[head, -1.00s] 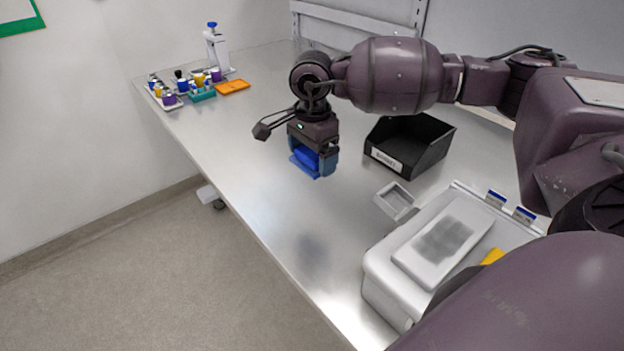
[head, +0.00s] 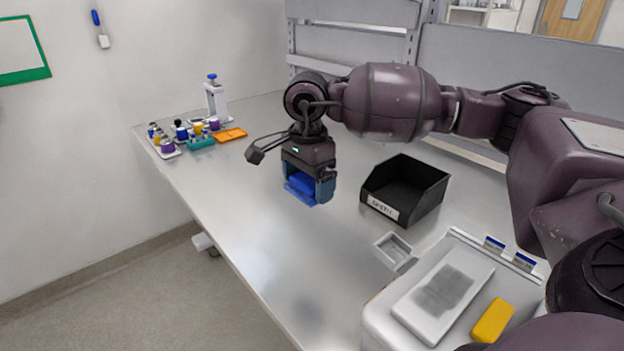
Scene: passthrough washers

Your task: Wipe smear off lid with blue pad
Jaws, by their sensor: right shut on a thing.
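My right gripper (head: 311,188) is shut on the blue pad (head: 301,187) and holds it above the steel bench, left of the black bin. The white lid (head: 406,307) is on the light box at the lower right, and a dark grey smear (head: 443,290) covers much of its middle. The gripper and pad are well apart from the lid, farther back and to the left. My left gripper is not in view.
A labelled black bin (head: 408,188) stands on the bench (head: 245,225). A small grey tray (head: 393,250) sits by the box. A yellow block (head: 492,320) lies right of the lid. Coloured vials (head: 183,134) and an orange tray (head: 231,135) are at the far left.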

